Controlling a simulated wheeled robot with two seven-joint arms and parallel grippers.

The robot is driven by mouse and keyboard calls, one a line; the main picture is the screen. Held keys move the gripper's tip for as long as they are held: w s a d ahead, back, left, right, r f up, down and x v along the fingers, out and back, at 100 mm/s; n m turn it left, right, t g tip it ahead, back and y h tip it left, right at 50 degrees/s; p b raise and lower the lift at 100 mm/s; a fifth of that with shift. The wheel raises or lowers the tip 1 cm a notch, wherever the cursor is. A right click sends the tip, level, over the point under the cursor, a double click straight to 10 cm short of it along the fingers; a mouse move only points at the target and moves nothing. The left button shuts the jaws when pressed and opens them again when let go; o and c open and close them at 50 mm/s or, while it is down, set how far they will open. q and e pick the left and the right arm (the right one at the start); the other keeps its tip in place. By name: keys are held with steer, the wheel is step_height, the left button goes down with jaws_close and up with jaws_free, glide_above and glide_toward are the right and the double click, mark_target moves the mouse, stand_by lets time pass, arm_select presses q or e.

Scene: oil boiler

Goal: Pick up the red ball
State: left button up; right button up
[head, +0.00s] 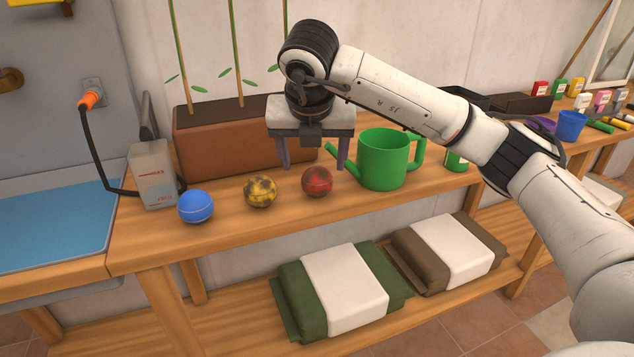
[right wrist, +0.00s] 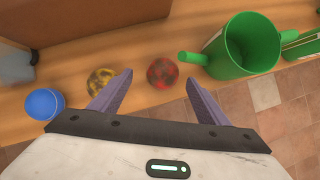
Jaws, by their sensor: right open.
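The red ball (head: 317,182) with dark patches sits on the wooden table, between a yellow ball (head: 261,191) and a green watering can (head: 383,159). My right gripper (head: 313,168) is open and empty above the table, just behind and over the red ball in the head view. The yellow ball (right wrist: 101,82) shows by the left fingertip. No finger visibly holds anything. My left gripper is not in view.
A blue ball (head: 195,206) and a grey-white box (head: 154,174) with a cable stand at left. A brown planter (head: 222,143) with stems stands behind the balls. The watering can's spout is close to the red ball's right. The table's front edge is near the balls.

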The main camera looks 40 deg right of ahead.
mark_target(317, 172)
steer(key=x, duration=0.2)
steer(key=s+x, duration=0.1)
steer(key=x, duration=0.1)
steer(key=shift+w+d+f, duration=0.1)
steer(key=shift+d+f, duration=0.1)
steer(key=shift+f, duration=0.1)
steer(key=shift+w+d+f, duration=0.15)
steer(key=shift+w+f, duration=0.1)
steer(key=shift+f, duration=0.15)
steer(key=c, duration=1.2)
steer(key=shift+r, duration=0.1)
steer(key=shift+c, duration=0.2)
